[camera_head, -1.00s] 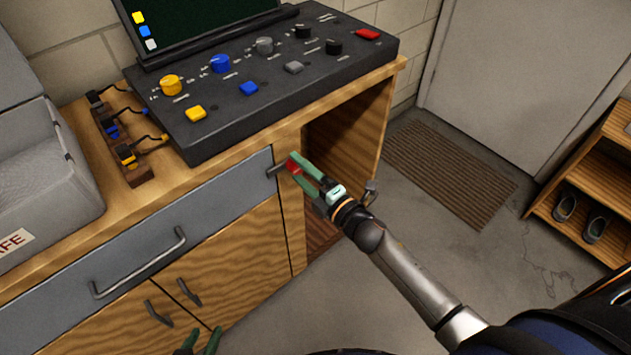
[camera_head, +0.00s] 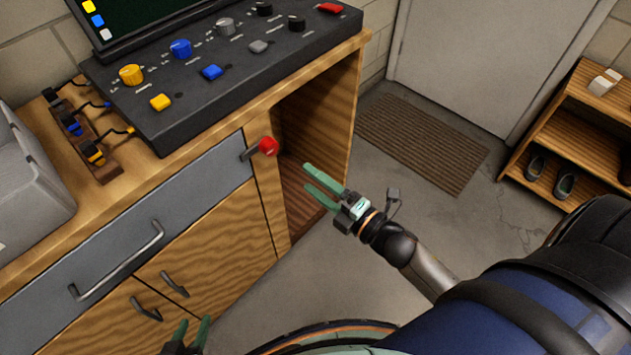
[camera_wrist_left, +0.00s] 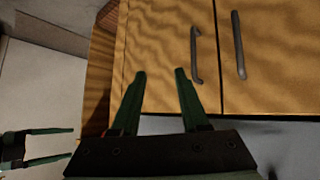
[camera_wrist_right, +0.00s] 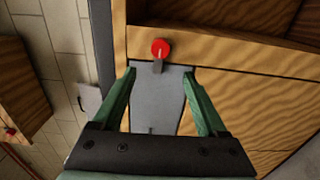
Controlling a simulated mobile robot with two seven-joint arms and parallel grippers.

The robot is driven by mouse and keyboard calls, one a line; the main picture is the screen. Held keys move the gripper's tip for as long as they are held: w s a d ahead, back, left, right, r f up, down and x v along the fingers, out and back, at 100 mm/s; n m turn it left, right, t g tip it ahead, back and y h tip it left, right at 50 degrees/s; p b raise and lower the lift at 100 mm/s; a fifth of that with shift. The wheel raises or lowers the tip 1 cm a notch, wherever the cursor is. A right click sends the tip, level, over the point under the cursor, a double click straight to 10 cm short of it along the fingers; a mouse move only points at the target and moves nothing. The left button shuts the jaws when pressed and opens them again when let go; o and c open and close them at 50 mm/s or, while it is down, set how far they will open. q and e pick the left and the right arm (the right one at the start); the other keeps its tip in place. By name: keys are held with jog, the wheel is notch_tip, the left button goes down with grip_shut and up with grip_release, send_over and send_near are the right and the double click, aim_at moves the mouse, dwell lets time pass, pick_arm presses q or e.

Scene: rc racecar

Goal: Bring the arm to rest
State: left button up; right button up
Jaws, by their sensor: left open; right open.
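My right gripper (camera_head: 324,182) is open and empty, in free air to the right of the cabinet's front. It is apart from the lever with a red knob (camera_head: 268,147) on the cabinet's front. In the right wrist view the red knob (camera_wrist_right: 160,47) shows ahead, beyond the gap between the open fingers (camera_wrist_right: 160,95). My left gripper (camera_head: 190,335) is open at the bottom edge of the head view. In the left wrist view its fingers (camera_wrist_left: 160,85) point at the cabinet doors and touch nothing visible.
A black console (camera_head: 215,85) with knobs and buttons stands on the wooden cabinet. A grey drawer (camera_head: 120,240) and doors with handles are below it. A grey box (camera_head: 30,190) is at left. A mat (camera_head: 425,145), bare floor and a shoe shelf (camera_head: 570,140) lie right.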

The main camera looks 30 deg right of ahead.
dwell(0.4)
pick_arm(q)
jog(key=s+a+r+y+p, duration=0.1)
jog(key=a+r+p, duration=0.2)
jog(key=r+p, duration=0.5)
jog(key=p, duration=0.3)
jog(key=shift+s+r+n, duration=0.2)
jog(key=shift+s+n, duration=0.1)
jog(key=shift+s, duration=0.05)
pick_arm(e)
jog(key=s+a+f+m+g+h, duration=0.1)
jog(key=s+m+g, duration=0.3)
jog(key=m, duration=0.6)
jog(key=s+a+f+m+g+h, duration=0.2)
jog(key=s+f+m+g, duration=0.1)
jog(key=s+m, duration=0.6)
jog(key=shift+s+f+m+g+h, duration=0.2)
jog(key=shift+m+g+h, duration=0.2)
jog(key=shift+m+g, duration=0.15)
pick_arm(q)
jog(key=shift+w+r, duration=0.1)
jog(key=shift+w, duration=0.05)
pick_arm(e)
jog(key=shift+w, duration=0.1)
